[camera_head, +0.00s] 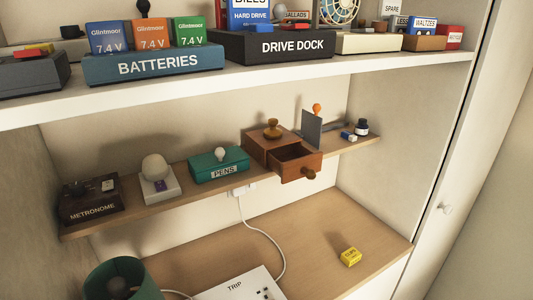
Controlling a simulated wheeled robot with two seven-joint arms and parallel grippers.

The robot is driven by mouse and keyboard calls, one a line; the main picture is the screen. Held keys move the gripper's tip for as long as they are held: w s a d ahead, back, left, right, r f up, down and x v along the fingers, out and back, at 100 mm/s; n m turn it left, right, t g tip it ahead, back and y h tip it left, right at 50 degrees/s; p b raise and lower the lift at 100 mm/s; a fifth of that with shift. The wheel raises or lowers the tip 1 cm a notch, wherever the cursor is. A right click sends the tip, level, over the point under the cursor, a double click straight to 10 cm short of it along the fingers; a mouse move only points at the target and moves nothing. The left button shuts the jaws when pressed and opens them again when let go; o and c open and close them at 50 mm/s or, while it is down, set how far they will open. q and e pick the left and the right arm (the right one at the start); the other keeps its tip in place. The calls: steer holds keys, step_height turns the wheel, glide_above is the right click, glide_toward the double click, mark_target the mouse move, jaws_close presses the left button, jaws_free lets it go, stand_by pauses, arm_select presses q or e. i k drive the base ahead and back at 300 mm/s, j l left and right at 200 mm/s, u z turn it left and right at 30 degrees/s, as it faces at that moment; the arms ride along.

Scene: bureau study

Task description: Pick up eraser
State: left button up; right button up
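A small white and blue block, which looks like the eraser (348,136), lies near the right end of the narrow wooden shelf (95,226). It is just in front of and left of a dark ink bottle (361,127). A grey upright plate (311,129) stands to its left. The block is too small for me to read any marking. Neither of my grippers is in view.
A brown box with its drawer (300,160) pulled out stands left of the plate on the shelf. A white upper shelf (240,86) hangs above. Below, the desktop (320,220) holds a yellow box (348,257) and a green shade (122,278); its middle is mostly clear.

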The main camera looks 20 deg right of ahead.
mark_target(348, 135)
steer(key=k+j+z, duration=0.1)
steer(key=z, duration=1.25)
steer(key=u, duration=0.25)
steer(key=i+l+u, duration=0.15)
steer(key=l+u, duration=0.25)
steer(key=i+l+u, duration=0.15)
steer(key=u, duration=0.25)
steer(key=l+u, duration=0.8)
steer(key=i, duration=0.05)
